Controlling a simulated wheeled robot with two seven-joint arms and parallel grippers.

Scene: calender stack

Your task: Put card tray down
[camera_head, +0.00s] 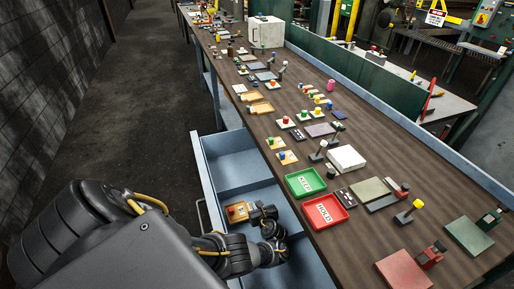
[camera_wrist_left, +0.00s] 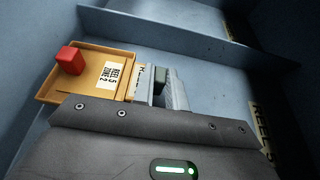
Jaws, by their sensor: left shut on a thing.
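The card tray (camera_head: 237,213) is a small orange, shallow tray with a raised rim. In the left wrist view the card tray (camera_wrist_left: 97,88) holds a red block (camera_wrist_left: 70,60) at its left end and bears a white printed label (camera_wrist_left: 117,77). My left gripper (camera_head: 256,212) is shut on the tray's right-hand edge, inside the open blue drawer (camera_head: 232,158). The tray lies flat in the front compartment, close to the drawer's left wall. Whether its underside touches the drawer floor cannot be told. My right gripper is not in view.
A divider (camera_head: 246,188) crosses the drawer. Bare drawer floor (camera_wrist_left: 215,85) lies right of the tray. On the brown bench (camera_head: 375,150) above are a green tray (camera_head: 305,182), a red tray (camera_head: 324,211), a white box (camera_head: 345,158) and several coloured-knob pieces.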

